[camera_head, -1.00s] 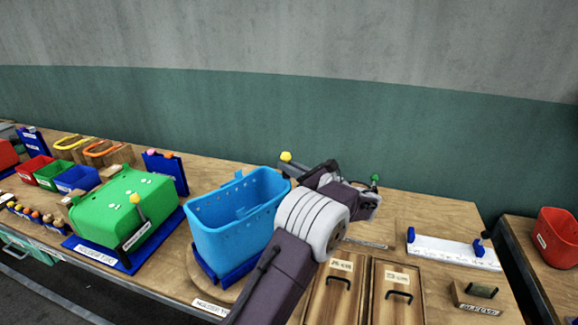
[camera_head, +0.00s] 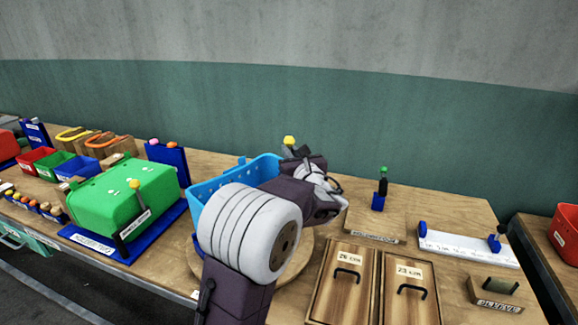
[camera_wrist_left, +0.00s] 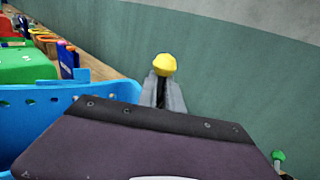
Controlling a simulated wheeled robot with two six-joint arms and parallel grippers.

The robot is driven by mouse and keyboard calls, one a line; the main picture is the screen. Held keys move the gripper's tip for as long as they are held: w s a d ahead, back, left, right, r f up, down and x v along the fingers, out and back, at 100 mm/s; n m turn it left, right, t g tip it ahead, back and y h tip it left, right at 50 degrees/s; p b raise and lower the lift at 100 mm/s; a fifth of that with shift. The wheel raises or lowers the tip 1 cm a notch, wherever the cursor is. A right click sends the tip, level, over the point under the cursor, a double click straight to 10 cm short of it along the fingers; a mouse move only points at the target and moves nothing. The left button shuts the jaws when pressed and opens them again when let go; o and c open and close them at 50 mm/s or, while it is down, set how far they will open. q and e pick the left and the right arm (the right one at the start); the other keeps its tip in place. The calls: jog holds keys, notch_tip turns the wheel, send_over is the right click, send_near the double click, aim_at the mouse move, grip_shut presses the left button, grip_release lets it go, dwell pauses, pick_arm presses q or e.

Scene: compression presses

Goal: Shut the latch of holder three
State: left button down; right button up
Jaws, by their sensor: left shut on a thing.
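A blue perforated bin (camera_head: 207,197) stands on a round wooden base behind my left arm, which hides much of it. A lever with a yellow knob (camera_head: 289,141) rises at the bin's right side. In the left wrist view the yellow knob (camera_wrist_left: 165,65) shows just beyond the fingers, and the bin (camera_wrist_left: 50,110) is at the left. My left gripper (camera_wrist_left: 162,92) is shut on the lever below the knob; the lever's shaft is mostly hidden. In the head view my left wrist covers the lever's lower part and the holder's label. My right gripper is not in view.
A green bin (camera_head: 120,197) with its own yellow-knobbed lever (camera_head: 135,185) stands to the left. A green-knobbed post (camera_head: 383,170) is at the right, beside two wooden panels (camera_head: 342,284) with handles. A white rail (camera_head: 465,246) with blue ends lies farther right.

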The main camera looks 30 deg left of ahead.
pick_arm(q)
jog(key=shift+w+m+t+h+b, duration=0.2)
jog(key=shift+m+t+h+b, duration=0.3)
jog(key=shift+t+b, duration=0.45)
jog(key=shift+w+d+r+m+t+h+b, duration=0.2)
jog(key=shift+m+t+h+b, duration=0.1)
jog(key=shift+h+b, duration=0.1)
jog(key=shift+w+d+r+p, duration=0.1)
jog(key=shift+w+r+p, duration=0.15)
jog(key=shift+r+p, duration=0.1)
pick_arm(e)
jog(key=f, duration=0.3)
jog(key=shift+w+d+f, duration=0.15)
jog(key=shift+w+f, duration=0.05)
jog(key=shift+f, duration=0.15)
pick_arm(q)
jog(key=c, duration=1.5)
grip_release()
jog(key=v, duration=0.9)
jog(key=shift+s+b, duration=0.25)
jog(key=shift+b, duration=0.15)
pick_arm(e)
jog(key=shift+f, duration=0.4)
